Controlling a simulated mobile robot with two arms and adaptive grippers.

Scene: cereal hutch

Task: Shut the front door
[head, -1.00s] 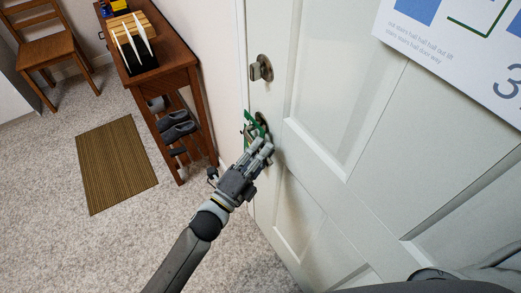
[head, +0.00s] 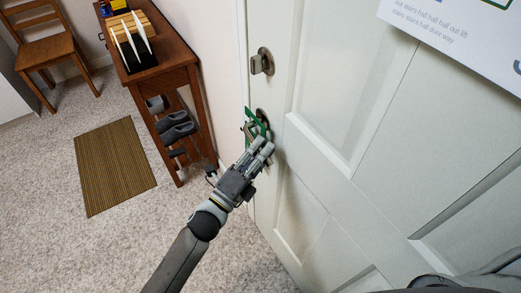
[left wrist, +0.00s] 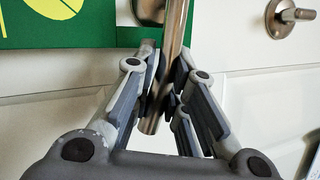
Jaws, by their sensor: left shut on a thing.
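The white panelled front door (head: 335,90) fills the right side of the head view. Its metal lever handle (left wrist: 174,60) shows in the left wrist view, running down between my fingers. A green hang tag (head: 251,124) hangs at the handle; it also shows with a yellow shape in the left wrist view (left wrist: 90,24). My left gripper (head: 264,146) is shut on the lever handle. A metal deadbolt knob (head: 261,62) sits above the handle. I cannot tell whether the door is fully against its frame. My right gripper is not in view.
A wooden shoe rack (head: 168,62) with grey shoes (head: 178,132) stands left of the door. A brown striped mat (head: 115,165) lies on the carpet. A wooden chair (head: 45,48) is at upper left. A white printed sign (head: 460,25) is on the door.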

